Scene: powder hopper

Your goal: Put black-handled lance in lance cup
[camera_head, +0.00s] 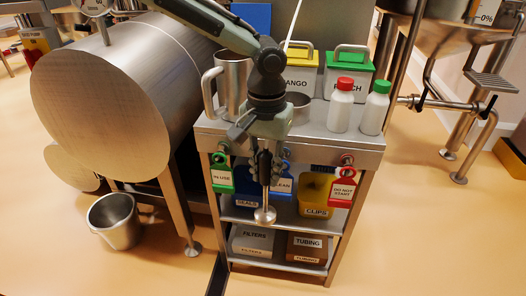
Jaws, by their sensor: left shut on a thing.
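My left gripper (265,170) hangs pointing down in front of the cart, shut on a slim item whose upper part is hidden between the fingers. A short metal stem with a round metal disc (265,214) shows below the fingertips; I take it to be the lance. Its black handle cannot be told apart from the dark gripper. A metal rim (299,101) shows on the cart top behind my wrist, partly hidden; I cannot tell if it is the lance cup. A thin pale rod (293,25) stands behind my arm. My right gripper is not in view.
The steel cart (350,143) carries a handled metal jug (232,88), white bottles with red (342,107) and green (374,110) caps, and labelled boxes. Tags hang on its front, with bins on shelves below. A metal bucket (115,222) stands on the floor at left.

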